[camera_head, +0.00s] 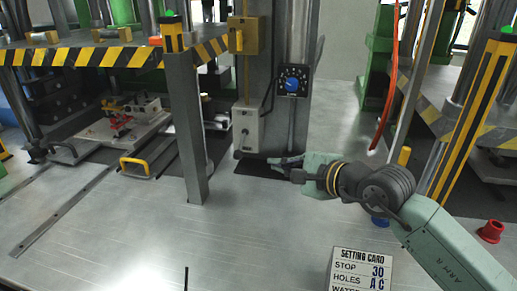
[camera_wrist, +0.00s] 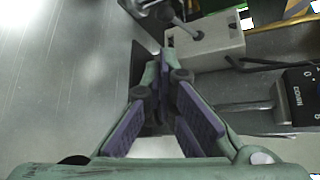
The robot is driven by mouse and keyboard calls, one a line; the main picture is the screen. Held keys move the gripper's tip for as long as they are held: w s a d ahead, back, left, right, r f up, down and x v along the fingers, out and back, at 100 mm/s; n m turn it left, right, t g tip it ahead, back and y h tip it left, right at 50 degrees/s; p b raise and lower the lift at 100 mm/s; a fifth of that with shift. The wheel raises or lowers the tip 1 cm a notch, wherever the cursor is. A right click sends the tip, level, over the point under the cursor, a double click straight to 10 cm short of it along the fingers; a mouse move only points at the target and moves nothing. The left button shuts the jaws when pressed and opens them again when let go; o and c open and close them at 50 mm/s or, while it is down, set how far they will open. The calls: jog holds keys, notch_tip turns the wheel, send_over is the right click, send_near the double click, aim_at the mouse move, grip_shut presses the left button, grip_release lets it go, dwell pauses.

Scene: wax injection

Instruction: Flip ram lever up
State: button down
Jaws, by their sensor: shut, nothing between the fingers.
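A pale grey switch box (camera_head: 246,127) is fixed to the front of the grey column, with a small lever on its face. In the wrist view the box (camera_wrist: 212,43) shows at upper centre, and a metal lever (camera_wrist: 182,22) sticks out from it toward the top left. I cannot read a label that names it as the ram lever. My gripper (camera_head: 272,161) is below and slightly right of the box, near the column's foot. In the wrist view my gripper's fingertips (camera_wrist: 165,62) meet with nothing between them, just short of the box and apart from the lever.
A black dial panel with a blue knob (camera_head: 292,84) is right of the box, and a yellow box (camera_head: 244,35) is above. A grey post (camera_head: 186,125) stands to the left. A setting card (camera_head: 361,270) and a red cup (camera_head: 491,231) are at the front right.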

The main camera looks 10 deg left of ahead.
aim_at(241, 143)
jog(key=shift+s+r, duration=0.1)
jog(key=shift+s, duration=0.1)
jog(key=shift+p+x, duration=2.05)
jog(key=shift+x, duration=3.05)
jog(key=shift+b, duration=0.7)
